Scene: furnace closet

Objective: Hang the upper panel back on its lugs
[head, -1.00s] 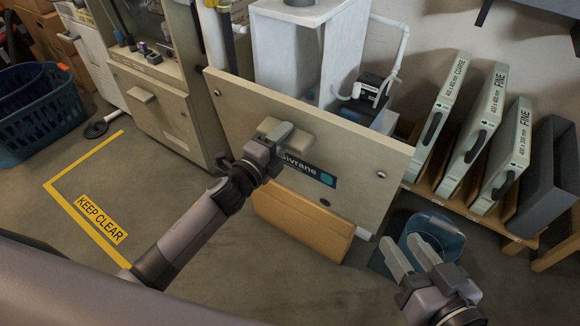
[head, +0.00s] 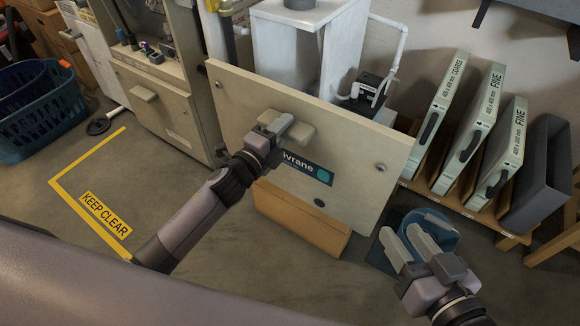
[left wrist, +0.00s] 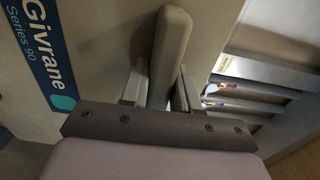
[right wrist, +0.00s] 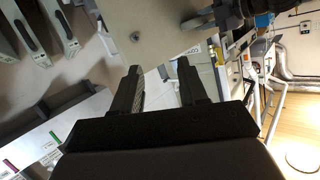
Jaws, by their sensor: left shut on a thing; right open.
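The upper panel (head: 235,105) is a beige sheet with a dark "Givrane" label, a raised handle and round fittings near its upper corners. It stands tilted in the middle of the head view. My left gripper (head: 278,125) is shut on the panel's handle (left wrist: 174,45), one finger on each side in the left wrist view. My right gripper (head: 410,245) is open and empty, to the right of the panel and apart from it. The furnace cabinet (head: 198,85) stands behind left, its lower front closed by a panel with a handle (head: 143,94). I cannot make out the lugs.
An orange-brown box (head: 300,222) sits at the panel's lower edge. Labelled filters (head: 470,130) stand in a wooden rack on the right. A blue basket (head: 45,125) is far left. Floor marked "KEEP CLEAR" (head: 104,214) is free.

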